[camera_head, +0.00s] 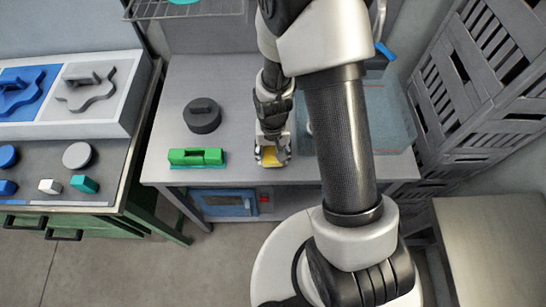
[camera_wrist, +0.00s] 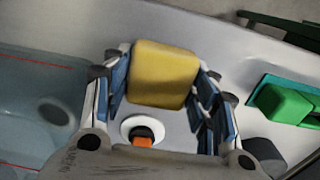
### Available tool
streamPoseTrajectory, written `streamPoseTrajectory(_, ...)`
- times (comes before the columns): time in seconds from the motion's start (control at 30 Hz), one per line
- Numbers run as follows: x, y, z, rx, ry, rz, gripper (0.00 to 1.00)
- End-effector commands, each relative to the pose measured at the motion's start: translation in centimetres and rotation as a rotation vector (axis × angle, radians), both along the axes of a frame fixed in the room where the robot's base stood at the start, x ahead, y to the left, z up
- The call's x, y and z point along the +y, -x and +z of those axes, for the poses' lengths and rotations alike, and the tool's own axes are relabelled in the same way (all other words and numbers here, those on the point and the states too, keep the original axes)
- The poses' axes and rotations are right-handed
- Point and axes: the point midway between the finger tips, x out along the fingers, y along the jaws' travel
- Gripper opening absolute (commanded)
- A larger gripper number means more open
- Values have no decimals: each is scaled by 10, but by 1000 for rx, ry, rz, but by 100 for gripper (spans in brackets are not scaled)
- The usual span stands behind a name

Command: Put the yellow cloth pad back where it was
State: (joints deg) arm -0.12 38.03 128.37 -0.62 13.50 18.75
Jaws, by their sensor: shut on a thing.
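The yellow cloth pad (camera_wrist: 163,74) sits between the two fingers of my gripper (camera_wrist: 165,85) in the wrist view. My gripper is shut on it, with blue finger pads on either side. In the head view the pad (camera_head: 270,157) shows as a small yellow patch under my gripper (camera_head: 272,153), over the front part of the grey table (camera_head: 235,95). I cannot tell whether the pad touches the table. A white round thing with an orange centre (camera_wrist: 142,132) lies below and behind the pad in the wrist view.
A green block on a teal base (camera_head: 197,157) and a dark round weight (camera_head: 202,115) stand left of my gripper. A clear bluish bin (camera_head: 393,125) stands to the right, partly behind my arm. Grey crates (camera_head: 480,90) are stacked further right.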

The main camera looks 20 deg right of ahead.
Motion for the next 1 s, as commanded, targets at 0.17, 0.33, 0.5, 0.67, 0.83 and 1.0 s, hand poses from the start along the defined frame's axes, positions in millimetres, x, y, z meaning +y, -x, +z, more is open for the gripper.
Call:
streamPoseTrajectory(0.17,0,1,-25,2,0,0,31)
streamPoseTrajectory(0.33,0,0,-23,0,0,0,31)
streamPoseTrajectory(0.5,0,0,-27,1,0,0,31)
streamPoseTrajectory(0.67,0,0,-27,1,0,0,62)
streamPoseTrajectory(0.83,0,0,-27,1,0,0,74)
streamPoseTrajectory(1.0,0,0,-27,1,0,0,74)
